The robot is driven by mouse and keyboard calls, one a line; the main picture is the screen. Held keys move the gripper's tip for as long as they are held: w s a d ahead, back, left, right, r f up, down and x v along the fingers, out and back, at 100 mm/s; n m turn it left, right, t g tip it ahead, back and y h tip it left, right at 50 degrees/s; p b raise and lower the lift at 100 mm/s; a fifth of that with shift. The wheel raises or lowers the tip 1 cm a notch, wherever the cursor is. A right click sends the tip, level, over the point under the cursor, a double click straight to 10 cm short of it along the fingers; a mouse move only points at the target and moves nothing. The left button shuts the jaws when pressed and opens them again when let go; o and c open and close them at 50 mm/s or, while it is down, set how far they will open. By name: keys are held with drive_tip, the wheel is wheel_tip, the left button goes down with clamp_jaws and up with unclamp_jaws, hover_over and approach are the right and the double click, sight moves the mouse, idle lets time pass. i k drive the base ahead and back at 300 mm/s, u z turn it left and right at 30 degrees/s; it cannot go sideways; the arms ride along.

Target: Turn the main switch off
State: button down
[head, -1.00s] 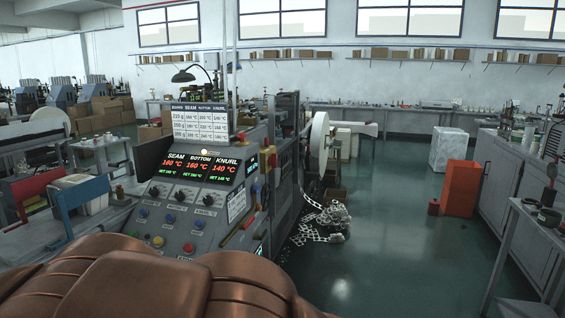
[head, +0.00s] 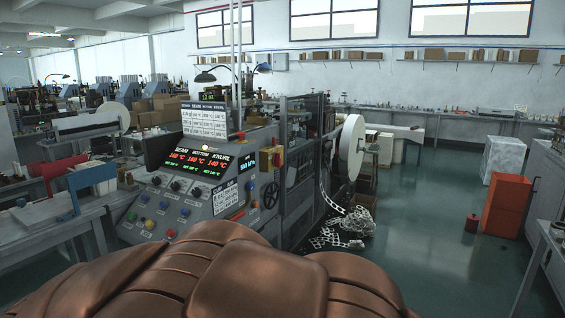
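The machine's control cabinet (head: 200,190) stands left of the middle of the head view, with lit red and green temperature displays (head: 203,160), dark knobs and coloured buttons. A red and yellow switch (head: 272,158) sits on the cabinet's right side, beside a small green pressure display (head: 248,160). It looks like the main switch, but its handle's position is too small to read. My gripper is not in view. Copper-brown parts of my own body fill the bottom of the picture.
A black handwheel (head: 270,195) is below the switch. A white reel (head: 352,148) stands right of the machine, with a pile of punched paper scrap (head: 350,225) on the floor. An orange cabinet (head: 507,203) stands at the right.

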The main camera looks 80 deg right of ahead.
sight(277, 159)
drive_tip(key=z, duration=2.45)
drive_tip(key=i, duration=0.4)
drive_tip(key=z, duration=0.6)
drive_tip(key=k, duration=0.45)
drive_tip(key=z, duration=0.6)
drive_tip(key=i, duration=1.3)
drive_tip(key=u, duration=1.2)
drive_tip(key=i, duration=0.85)
drive_tip(key=u, duration=0.95)
drive_tip(key=i, duration=0.55)
drive_tip(key=z, duration=0.05)
